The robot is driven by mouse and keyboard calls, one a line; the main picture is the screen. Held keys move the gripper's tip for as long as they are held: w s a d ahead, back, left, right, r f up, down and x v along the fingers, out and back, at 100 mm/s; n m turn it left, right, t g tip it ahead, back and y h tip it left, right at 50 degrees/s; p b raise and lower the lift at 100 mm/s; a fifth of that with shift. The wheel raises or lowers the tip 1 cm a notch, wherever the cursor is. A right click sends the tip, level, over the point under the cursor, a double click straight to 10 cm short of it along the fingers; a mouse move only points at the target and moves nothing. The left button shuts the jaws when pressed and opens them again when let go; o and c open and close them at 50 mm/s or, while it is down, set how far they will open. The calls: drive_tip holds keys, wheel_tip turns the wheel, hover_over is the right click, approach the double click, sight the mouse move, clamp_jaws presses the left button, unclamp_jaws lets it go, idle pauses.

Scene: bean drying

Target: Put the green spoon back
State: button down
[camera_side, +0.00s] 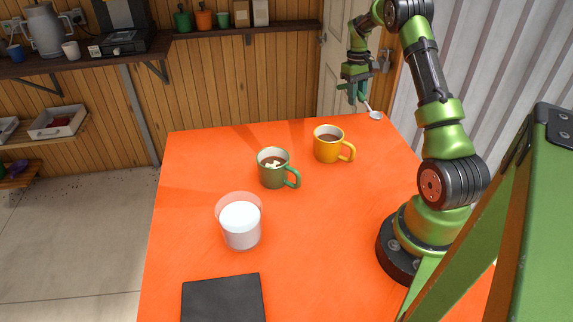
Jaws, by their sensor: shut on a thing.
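My gripper (359,98) is high at the back right, at the table's far edge, shut on a spoon. The spoon (376,115) slants down to the right from the fingers, its pale bowl lowest. Its handle is thin and partly hidden by the fingers, and I cannot make out its colour. A green mug (271,178) with dark drink and pale lumps stands upright mid-table. A yellow mug (327,150) with dark drink stands behind it to the right, nearer my gripper. A clear glass (241,226) with white contents stands nearer the front.
A dark flat square (223,300) lies at the front of the orange table (330,255). The table between the glass and my arm's base is clear. A wall shelf (240,32) with pots is behind. A door (338,60) stands behind my gripper.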

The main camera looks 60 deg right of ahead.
sight(353, 120)
drive_tip(key=shift+w+d+r+n, duration=0.2)
drive_tip(key=shift+w+r+n, duration=0.15)
drive_tip(key=shift+r+n, duration=0.1)
drive_tip(key=shift+s+a, duration=0.1)
drive_tip(key=shift+f, duration=2.85)
drive_tip(key=shift+f, duration=0.7)
drive_tip(key=c, duration=0.8)
unclamp_jaws()
